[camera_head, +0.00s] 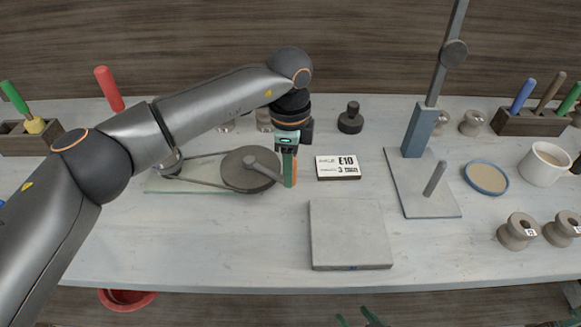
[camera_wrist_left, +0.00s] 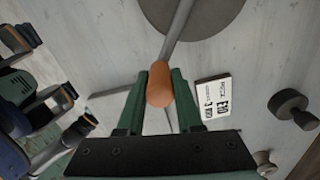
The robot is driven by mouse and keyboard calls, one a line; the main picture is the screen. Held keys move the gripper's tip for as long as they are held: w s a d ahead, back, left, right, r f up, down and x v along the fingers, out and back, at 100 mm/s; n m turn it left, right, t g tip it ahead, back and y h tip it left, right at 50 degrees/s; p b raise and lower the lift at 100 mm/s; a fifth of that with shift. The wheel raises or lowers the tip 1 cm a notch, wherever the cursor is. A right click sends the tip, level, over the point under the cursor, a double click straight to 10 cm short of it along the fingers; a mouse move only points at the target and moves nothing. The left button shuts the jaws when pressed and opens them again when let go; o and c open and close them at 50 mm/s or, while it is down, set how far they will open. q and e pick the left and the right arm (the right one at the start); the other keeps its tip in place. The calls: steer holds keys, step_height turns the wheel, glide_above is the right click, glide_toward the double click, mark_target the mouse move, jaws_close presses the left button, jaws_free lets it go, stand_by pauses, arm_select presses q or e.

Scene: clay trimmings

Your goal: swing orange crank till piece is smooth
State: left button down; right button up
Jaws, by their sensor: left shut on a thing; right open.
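The orange crank handle (camera_head: 294,170) sits at the end of a grey arm from a dark grey disc (camera_head: 241,174). The disc lies on a pale green base plate (camera_head: 215,190), with a belt running left to a smaller part partly hidden behind my left arm. My left gripper (camera_head: 289,166) points down and is shut on the handle. In the left wrist view the rounded orange handle (camera_wrist_left: 160,84) shows between the green fingers of my left gripper (camera_wrist_left: 158,88). My right gripper (camera_head: 357,317) shows only its green fingertips at the bottom edge, apart and empty. I cannot make out the piece's surface.
An E10 card (camera_head: 338,167) lies right of the handle. A grey square slab (camera_head: 349,234) lies in front, and a stand with a tall post (camera_head: 422,130) is further right. A black weight (camera_head: 350,118) is behind. The table's front left is clear.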

arm_select(q)
steer(key=shift+w+a, duration=0.1)
steer(key=shift+w, duration=0.05)
steer(key=c, duration=0.6)
jaws_free()
step_height(320, 180, up, 12)
steer(key=shift+r, duration=0.25)
